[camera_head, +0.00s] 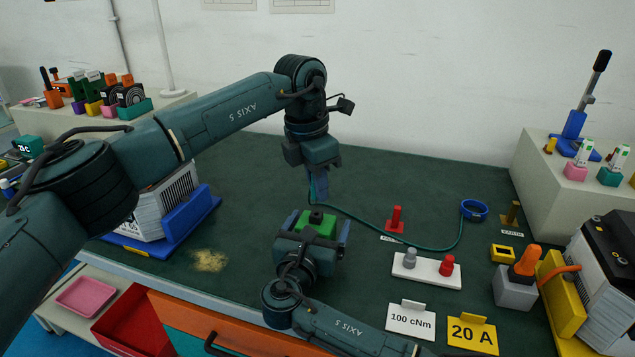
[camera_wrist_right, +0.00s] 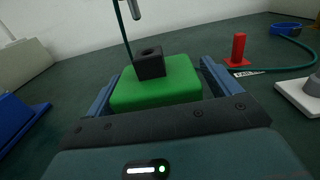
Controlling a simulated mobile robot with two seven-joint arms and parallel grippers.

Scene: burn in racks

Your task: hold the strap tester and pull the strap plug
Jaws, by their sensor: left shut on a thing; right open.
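The strap tester, a green block with a black socket on top (camera_head: 317,224), stands on the dark green bench top. It also shows in the right wrist view (camera_wrist_right: 155,88). My right gripper (camera_head: 318,232) is open, with its fingers on either side of the tester. My left gripper (camera_head: 319,192) is shut above the tester, on the strap plug, which is mostly hidden by its fingers. A pale grey tip (camera_wrist_right: 135,9) hangs above the socket, apart from it, in the right wrist view. A green cord (camera_head: 385,228) runs from the left gripper to the blue wrist strap (camera_head: 474,210).
A red peg (camera_head: 396,220) and a white plate with two knobs (camera_head: 427,270) lie right of the tester. Signs (camera_head: 472,333) stand at the front edge. A blue-stand unit (camera_head: 160,225) is at left. The back middle is clear.

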